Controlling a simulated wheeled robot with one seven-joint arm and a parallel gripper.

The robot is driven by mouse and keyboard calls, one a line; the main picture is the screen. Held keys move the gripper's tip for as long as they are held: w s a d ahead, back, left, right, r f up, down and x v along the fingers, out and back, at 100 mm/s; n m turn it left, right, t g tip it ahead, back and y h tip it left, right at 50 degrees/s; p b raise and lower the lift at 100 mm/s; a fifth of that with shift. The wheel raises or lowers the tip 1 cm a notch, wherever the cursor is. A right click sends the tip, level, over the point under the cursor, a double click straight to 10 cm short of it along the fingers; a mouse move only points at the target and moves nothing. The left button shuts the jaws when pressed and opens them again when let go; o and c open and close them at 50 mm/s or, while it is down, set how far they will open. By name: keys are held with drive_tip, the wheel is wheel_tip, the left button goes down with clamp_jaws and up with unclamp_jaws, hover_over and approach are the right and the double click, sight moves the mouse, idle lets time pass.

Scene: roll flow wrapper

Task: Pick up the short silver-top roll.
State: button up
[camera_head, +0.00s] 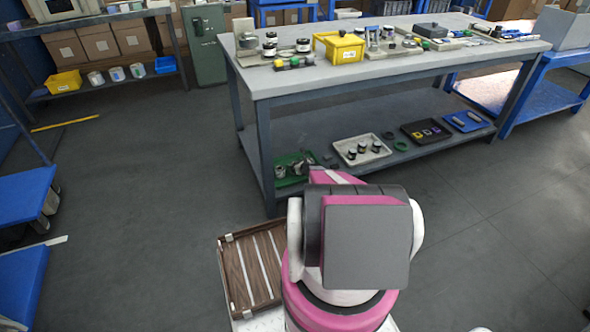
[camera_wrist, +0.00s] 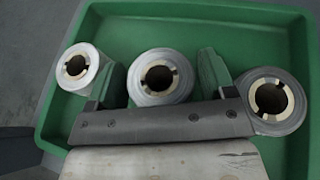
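A green tray (camera_wrist: 205,20) holds three rolls seen from above, each with a pale notched ring around a dark core hole. The left roll (camera_wrist: 90,80) and the middle roll (camera_wrist: 160,92) have silver-grey tops; the right roll (camera_wrist: 290,112) is darker grey. Their heights are hard to judge, so I cannot tell which is the short one. My gripper (camera_wrist: 161,62) has its two green fingers apart, one on each side of the middle roll. Contact is not clear. In the head view, the tray (camera_head: 279,183) is on the lower shelf, and my arm hides the gripper.
The tray stands at the left end of the bench's lower shelf (camera_head: 335,125), near a table leg (camera_head: 265,155). A white tray (camera_head: 375,157) of small parts is to its right. The bench top (camera_head: 300,82) is close above.

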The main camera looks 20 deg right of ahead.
drive_tip(key=c, duration=0.7)
drive_tip(key=shift+r, duration=0.15)
